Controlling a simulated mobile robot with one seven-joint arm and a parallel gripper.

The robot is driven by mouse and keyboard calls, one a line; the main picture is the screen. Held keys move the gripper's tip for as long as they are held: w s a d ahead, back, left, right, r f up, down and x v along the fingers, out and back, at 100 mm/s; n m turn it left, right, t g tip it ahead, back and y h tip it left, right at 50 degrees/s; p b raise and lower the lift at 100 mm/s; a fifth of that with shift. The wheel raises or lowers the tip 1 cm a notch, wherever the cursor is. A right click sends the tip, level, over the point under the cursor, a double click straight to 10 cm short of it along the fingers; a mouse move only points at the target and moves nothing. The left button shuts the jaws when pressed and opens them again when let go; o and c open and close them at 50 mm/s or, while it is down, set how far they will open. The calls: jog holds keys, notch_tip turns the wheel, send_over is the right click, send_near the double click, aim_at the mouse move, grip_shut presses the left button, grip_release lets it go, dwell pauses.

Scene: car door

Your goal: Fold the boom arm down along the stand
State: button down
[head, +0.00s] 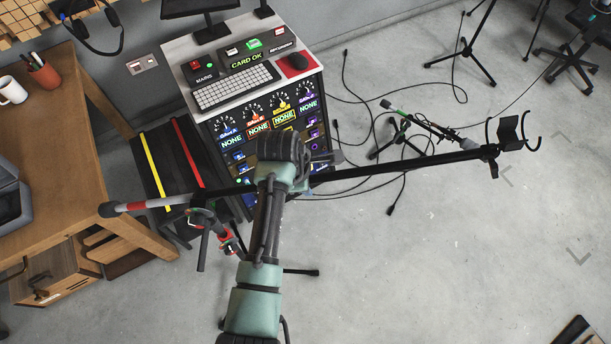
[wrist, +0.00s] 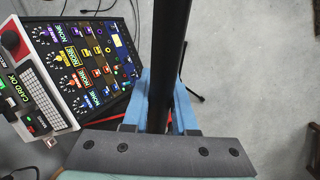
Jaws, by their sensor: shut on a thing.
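The boom arm (head: 400,170) is a long black pole that runs across the head view, tilted slightly up towards the right. Its left end has a red and white grip section (head: 150,204); its right end carries a black mount with curved hooks (head: 510,135). The stand (head: 202,245) meets the boom near the left end, with a red part beside it; most of it is hidden behind my arm. My gripper (head: 308,184) is at the middle of the boom. In the wrist view its blue fingers (wrist: 164,105) are shut around the black boom (wrist: 166,60).
A console (head: 250,80) with keyboard and dials stands behind the boom. A wooden desk (head: 60,130) is at the left, with black boxes beside it. A smaller stand (head: 430,130) and cables lie behind the boom at right. The floor at lower right is mostly clear.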

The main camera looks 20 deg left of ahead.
notch_tip(320, 180, down, 18)
jog(key=a+f+g+y+b, duration=0.1)
jog(key=g+y+b, duration=0.2)
jog(key=y+b, duration=0.8)
jog(key=s+a+f+m+g+y+b, duration=0.1)
jog(key=a+f+b, duration=0.5)
jog(key=b, duration=0.7)
jog(key=s+a+f+g+y+b, duration=0.1)
jog(key=s+a+f+y+b, duration=0.2)
jog(key=a+b, duration=0.6)
notch_tip(320, 180, down, 3)
jog(key=s+b, duration=0.2)
jog(key=b, duration=0.3)
jog(key=shift+s+a+m+g+y, duration=0.15)
jog(key=shift+s+m+g+y, duration=0.15)
jog(key=shift+s+m+g, duration=0.1)
jog(key=shift+r, duration=0.15)
jog(key=c, duration=0.7)
grip_release()
jog(key=shift+w, duration=0.1)
